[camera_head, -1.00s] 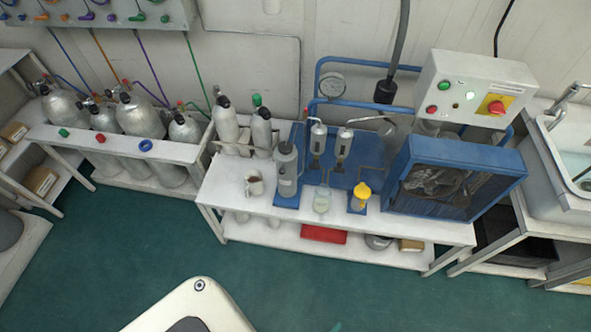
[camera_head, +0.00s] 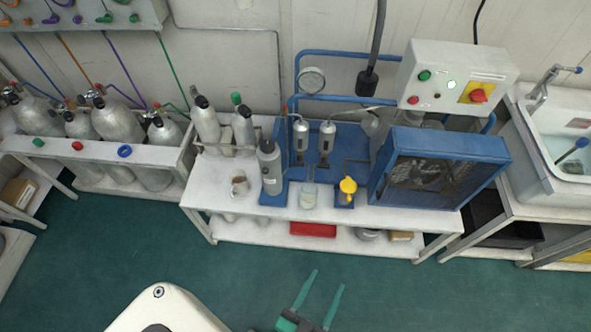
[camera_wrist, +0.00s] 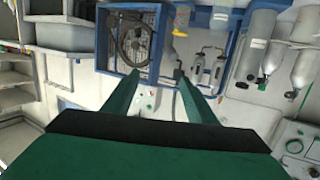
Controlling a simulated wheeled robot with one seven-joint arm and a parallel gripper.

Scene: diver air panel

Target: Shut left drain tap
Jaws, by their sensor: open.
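Two silver filter cylinders, the left one (camera_head: 300,135) and the right one (camera_head: 327,138), stand side by side on the blue compressor frame. The drain taps at their lower ends are too small to make out, and I cannot tell their handle positions. The cylinders also show in the wrist view, one (camera_wrist: 197,68) beside the other (camera_wrist: 218,70). My gripper (camera_head: 326,276), with green fingers, is low in front of the bench, well apart from the cylinders. In the wrist view my gripper (camera_wrist: 157,75) is open with nothing between its fingers.
On the white bench (camera_head: 215,195) stand a mug (camera_head: 239,186), a grey canister (camera_head: 270,168), a clear jar (camera_head: 308,197) and a yellow-topped item (camera_head: 347,188). A blue fan housing (camera_head: 440,170) is at right. The green floor before the bench is free.

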